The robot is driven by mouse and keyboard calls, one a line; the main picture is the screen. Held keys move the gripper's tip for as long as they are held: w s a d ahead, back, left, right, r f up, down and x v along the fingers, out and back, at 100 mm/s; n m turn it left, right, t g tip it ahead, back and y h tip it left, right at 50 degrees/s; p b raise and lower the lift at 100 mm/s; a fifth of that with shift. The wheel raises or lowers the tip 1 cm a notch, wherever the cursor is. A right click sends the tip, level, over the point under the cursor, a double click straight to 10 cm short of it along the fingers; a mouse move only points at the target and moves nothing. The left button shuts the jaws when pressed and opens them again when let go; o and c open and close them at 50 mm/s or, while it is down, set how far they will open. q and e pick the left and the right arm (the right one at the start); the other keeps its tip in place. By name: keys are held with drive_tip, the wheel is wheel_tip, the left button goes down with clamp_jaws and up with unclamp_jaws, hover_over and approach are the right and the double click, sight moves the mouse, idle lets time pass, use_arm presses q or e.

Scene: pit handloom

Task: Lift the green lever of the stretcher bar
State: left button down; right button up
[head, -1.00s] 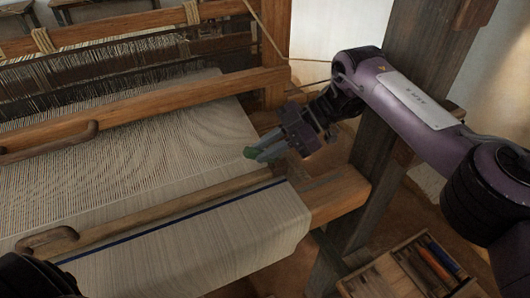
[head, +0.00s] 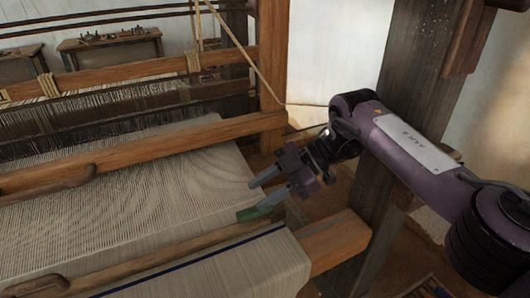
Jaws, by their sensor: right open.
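The green lever (head: 255,213) lies near the right end of a wooden bar (head: 170,246) that runs across the cloth, in the head view. It looks low and nearly flat over the cloth. My right gripper (head: 257,194) is open and empty, just above the lever, its fingers pointing left. The lower finger is very close to the lever; I cannot tell whether they touch. My left gripper is out of view.
The woven cloth (head: 130,195) stretches across the loom to the left. A wooden crossbeam (head: 200,135) lies behind it. A thick dark post (head: 385,190) stands right beside my right arm. A slanting cord (head: 240,45) hangs behind the gripper.

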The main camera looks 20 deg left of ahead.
wheel_tip(320, 180, up, 19)
idle(0.4)
